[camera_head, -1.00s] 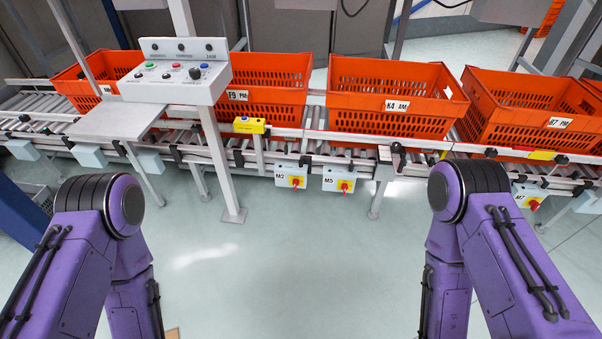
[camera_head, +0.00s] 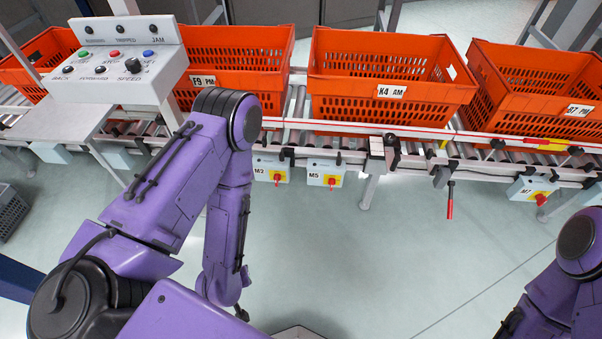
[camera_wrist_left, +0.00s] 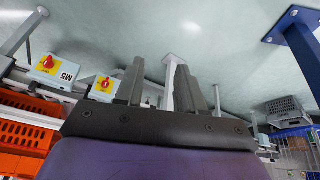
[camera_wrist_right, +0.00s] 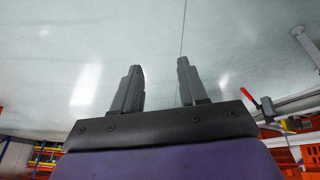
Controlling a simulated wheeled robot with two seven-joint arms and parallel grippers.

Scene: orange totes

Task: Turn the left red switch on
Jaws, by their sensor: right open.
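The switch box labelled M2 (camera_head: 270,168) hangs under the conveyor in the head view, the leftmost of the red-switch boxes. Its red knob on a yellow plate (camera_head: 277,178) also shows in the left wrist view (camera_wrist_left: 104,84). The M5 box (camera_head: 325,172) hangs just right of it and also shows in the left wrist view (camera_wrist_left: 55,69). The M7 box (camera_head: 532,190) is far right. My left gripper (camera_wrist_left: 160,64) is open and empty, apart from the M2 box. My right gripper (camera_wrist_right: 158,68) is open and empty over the floor.
Orange totes (camera_head: 390,120) stand on the roller conveyor (camera_head: 350,143). A control panel (camera_head: 120,60) on a post stands at left. A red-handled lever (camera_head: 450,203) hangs right of M5. A grey crate (camera_head: 10,212) sits at far left.

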